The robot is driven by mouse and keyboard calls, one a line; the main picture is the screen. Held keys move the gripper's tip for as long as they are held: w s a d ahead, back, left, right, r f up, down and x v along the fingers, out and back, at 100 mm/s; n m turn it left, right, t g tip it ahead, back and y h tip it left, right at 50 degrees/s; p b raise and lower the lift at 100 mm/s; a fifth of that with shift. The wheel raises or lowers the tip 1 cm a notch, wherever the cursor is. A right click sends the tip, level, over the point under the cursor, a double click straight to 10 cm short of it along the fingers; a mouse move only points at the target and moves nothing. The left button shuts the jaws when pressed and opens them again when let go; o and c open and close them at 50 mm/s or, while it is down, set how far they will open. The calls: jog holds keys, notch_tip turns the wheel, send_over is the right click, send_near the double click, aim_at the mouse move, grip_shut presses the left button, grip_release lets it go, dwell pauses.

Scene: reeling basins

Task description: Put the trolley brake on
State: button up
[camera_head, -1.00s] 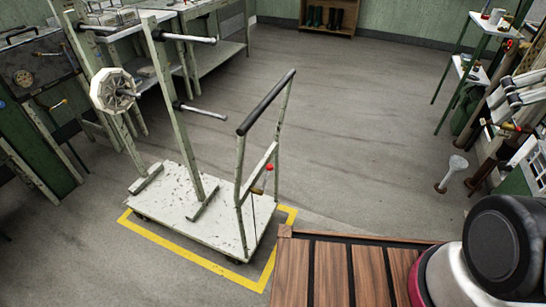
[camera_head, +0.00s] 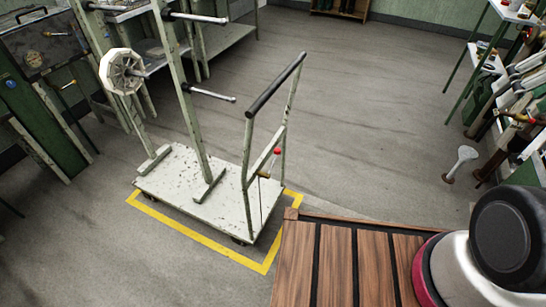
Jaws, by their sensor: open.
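The trolley (camera_head: 165,183) is a worn, pale-painted platform on small wheels, left of centre. It stands inside a yellow floor outline (camera_head: 205,243). Its push handle (camera_head: 275,85) has a black grip and rises on the trolley's right end. A lever with a red knob (camera_head: 277,151) sits on the handle frame, with a small brass-coloured part (camera_head: 264,174) below it and a thin rod running down towards the deck. Whether the brake is on cannot be told. My gripper is out of view; only a rounded black and white part of my arm shows at the lower right.
A slatted wooden deck (camera_head: 333,265) fills the lower middle, close to the trolley's right end. Upright posts with pegs (camera_head: 187,95) and a pale reel (camera_head: 122,71) stand on the trolley. Benches line the left, and racks the right. Open floor (camera_head: 370,120) lies behind the handle.

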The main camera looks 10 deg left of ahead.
jog(key=w+a+f+n, duration=0.1)
jog(key=w+a, duration=0.2)
jog(key=w, duration=0.1)
jog(key=w+a+f+n+y, duration=0.1)
jog(key=w+a+f, duration=0.1)
jog(key=w, duration=0.3)
jog(key=w+a+f+n+t, duration=0.1)
jog(key=w+a+f+n, duration=0.1)
jog(key=w+a, duration=0.3)
jog(key=shift+a+f+y, duration=0.1)
jog(key=shift+y, duration=0.3)
grip_shut()
jog(key=w+a+f+n+t+y, duration=0.15)
jog(key=w+a+f+n, duration=0.25)
jog(key=a+f, duration=0.75)
jog(key=w+a+f+n+t+y, duration=0.15)
jog(key=w+a+f+n, duration=0.25)
jog(key=a+f, duration=0.7)
jog(key=s+a+f+n+t+y, duration=0.1)
jog(key=s+a+f+n+y, duration=0.2)
jog(key=s+a+f+n, duration=0.3)
jog(key=shift+s+a+f, duration=1.2)
jog(key=shift+a+f, duration=0.65)
jog(key=shift+a, duration=0.75)
